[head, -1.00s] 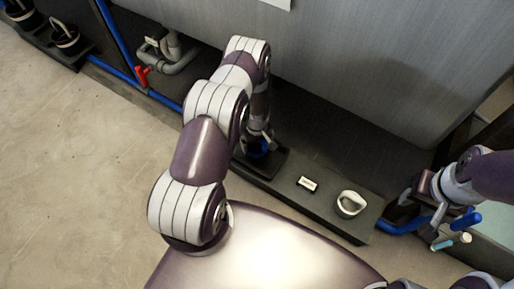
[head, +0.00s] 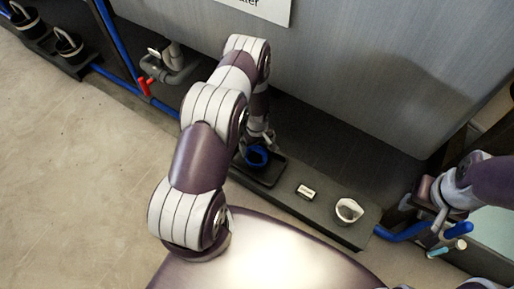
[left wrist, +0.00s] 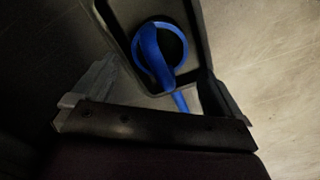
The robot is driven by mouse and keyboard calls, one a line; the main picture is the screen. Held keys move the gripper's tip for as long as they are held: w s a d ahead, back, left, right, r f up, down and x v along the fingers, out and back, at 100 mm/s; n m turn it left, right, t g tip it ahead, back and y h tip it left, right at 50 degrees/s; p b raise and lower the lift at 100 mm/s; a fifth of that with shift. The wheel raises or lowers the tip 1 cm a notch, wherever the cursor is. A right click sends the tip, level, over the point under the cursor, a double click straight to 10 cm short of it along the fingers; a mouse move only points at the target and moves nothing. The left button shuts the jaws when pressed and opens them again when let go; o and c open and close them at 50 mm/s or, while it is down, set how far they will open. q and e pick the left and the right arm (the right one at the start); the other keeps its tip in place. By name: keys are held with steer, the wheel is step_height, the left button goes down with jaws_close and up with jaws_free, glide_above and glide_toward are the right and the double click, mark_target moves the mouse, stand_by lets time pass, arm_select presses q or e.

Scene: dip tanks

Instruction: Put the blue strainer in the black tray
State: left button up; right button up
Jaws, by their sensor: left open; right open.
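The blue strainer (head: 257,156) lies in the black tray (head: 268,182), which sits on a dark bench. In the left wrist view the strainer (left wrist: 150,66) shows as a blue ring with a handle, inside the tray (left wrist: 204,48). The handle points toward the gripper and reaches across the tray's near edge. My left gripper (head: 263,138) is just above the strainer, open, with its fingers partly hidden in the head view. Whether it touches the handle I cannot tell. My right gripper (head: 438,212) is open and empty at the far right.
A small label block (head: 305,191) and a white cup-shaped vessel (head: 348,210) stand right of the tray on the bench. A grey tank (head: 330,70) rises behind. Black buckets (head: 70,44) stand far left. A red valve handle (head: 145,86) and blue pipes are near.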

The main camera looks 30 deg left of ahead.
arm_select(q)
steer(key=d+r+m+p, duration=0.1)
steer(key=d+r+m, duration=0.1)
steer(key=r, duration=0.9)
steer(key=d+r+m+p, duration=0.1)
steer(key=d+r+m, duration=0.1)
steer(key=r, duration=0.9)
steer(key=s+d+r+m, duration=0.2)
steer(key=s+r+m, duration=0.1)
steer(key=s+r, duration=0.4)
steer(key=s+d+r+m+t, duration=0.1)
steer(key=s+d+r+m, duration=0.1)
steer(key=s+r, duration=0.4)
steer(key=shift+s+d+r+m, duration=0.15)
steer(key=shift+s+r+m, duration=0.25)
steer(key=shift+m, duration=0.4)
arm_select(e)
step_height(320, 180, up, 3)
